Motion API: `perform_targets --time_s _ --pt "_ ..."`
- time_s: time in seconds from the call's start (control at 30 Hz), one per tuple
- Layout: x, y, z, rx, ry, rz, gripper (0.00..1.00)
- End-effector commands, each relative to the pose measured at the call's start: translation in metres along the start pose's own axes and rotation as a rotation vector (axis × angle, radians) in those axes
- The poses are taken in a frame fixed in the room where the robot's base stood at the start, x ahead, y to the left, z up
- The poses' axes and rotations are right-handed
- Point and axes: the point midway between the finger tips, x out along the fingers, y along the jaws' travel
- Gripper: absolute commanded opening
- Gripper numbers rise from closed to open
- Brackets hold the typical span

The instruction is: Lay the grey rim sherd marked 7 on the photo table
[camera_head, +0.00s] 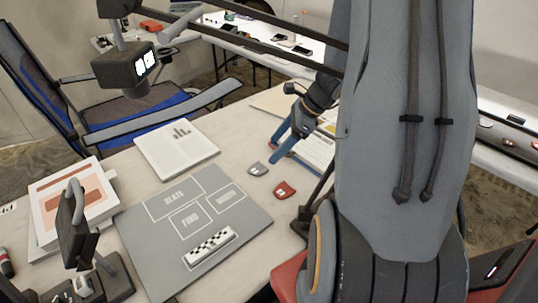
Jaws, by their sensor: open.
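A small grey sherd (257,169) with a pale tag lies flat on the pale table, right of the grey board; its number is too small to read. A red-brown sherd (285,190), also tagged, lies just to its right and nearer. The grey photo board (140,246) has outlined boxes, one reading SLATE and one FIND, and a checkered scale bar (210,247) lies on its near part. My gripper (278,148), with blue fingers, is open and empty, just beyond the grey sherd and apparently above the table. My arm hides part of the right side.
A white sheet or booklet (177,150) lies behind the board. A book (72,203) and a dark stand (78,240) are at the left. Papers (318,152) lie beside my gripper. A blue-black chair (120,115) stands behind.

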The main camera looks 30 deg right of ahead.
Motion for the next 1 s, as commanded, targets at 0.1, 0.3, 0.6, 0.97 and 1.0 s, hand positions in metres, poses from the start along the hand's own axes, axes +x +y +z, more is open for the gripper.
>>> perform_targets --time_s 0.1,0.3,0.6,0.97,1.0 --pt "-0.019 -0.001 0.000 0.000 0.000 -0.003 0.69" --pt "-0.033 0.000 0.000 0.000 0.000 0.001 0.69" --pt "-0.035 0.000 0.000 0.000 0.000 0.001 0.69" --pt "-0.034 -0.005 0.006 -0.011 0.004 -0.006 0.69" --pt "-0.034 -0.010 0.011 -0.020 0.007 -0.013 0.69"
